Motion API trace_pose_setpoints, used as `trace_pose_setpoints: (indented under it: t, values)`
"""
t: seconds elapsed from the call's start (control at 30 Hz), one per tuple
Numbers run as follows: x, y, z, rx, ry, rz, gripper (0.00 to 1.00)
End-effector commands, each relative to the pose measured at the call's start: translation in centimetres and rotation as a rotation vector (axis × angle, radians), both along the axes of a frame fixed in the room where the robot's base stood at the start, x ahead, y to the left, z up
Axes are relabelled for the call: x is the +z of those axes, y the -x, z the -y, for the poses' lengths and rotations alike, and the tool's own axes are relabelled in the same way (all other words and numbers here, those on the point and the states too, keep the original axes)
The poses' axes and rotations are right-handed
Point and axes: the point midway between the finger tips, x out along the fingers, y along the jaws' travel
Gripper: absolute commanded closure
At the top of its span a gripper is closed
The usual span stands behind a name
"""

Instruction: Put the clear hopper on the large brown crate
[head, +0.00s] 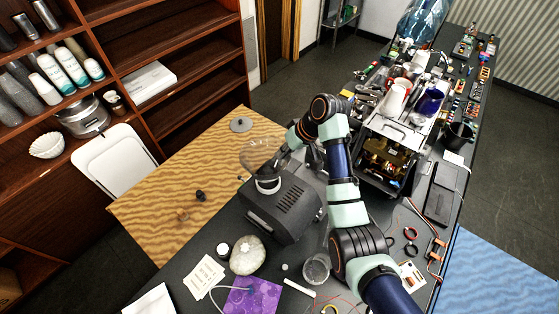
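The clear hopper (258,150) is a see-through bowl above the dark grey grinder (285,207), at the white ring (268,185) on its top. I cannot tell whether it rests there or is lifted clear. A large wood-grain brown surface (150,215), which looks like the top of the large brown crate, lies to the left and behind the grinder. My gripper (274,168) is dark and small, at the hopper's lower right side. My arm partly covers it, and whether its fingers are closed on the hopper is unclear.
On the brown top lie a grey round lid (240,124), a dark knob (200,196) and a small brown cube (182,215); much of it is bare. A jar (248,255) and a glass (316,267) stand before the grinder. An opened machine (388,160) stands right.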

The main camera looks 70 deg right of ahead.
Motion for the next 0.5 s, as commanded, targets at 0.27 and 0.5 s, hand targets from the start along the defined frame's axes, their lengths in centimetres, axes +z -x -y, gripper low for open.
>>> trace_pose_setpoints:
  t: [0.27,0.5]
  values:
    - [6.1,0.0,0.1,0.000,0.004,0.003,1.00]
    - [7.7,0.0,0.0,0.000,0.001,0.001,1.00]
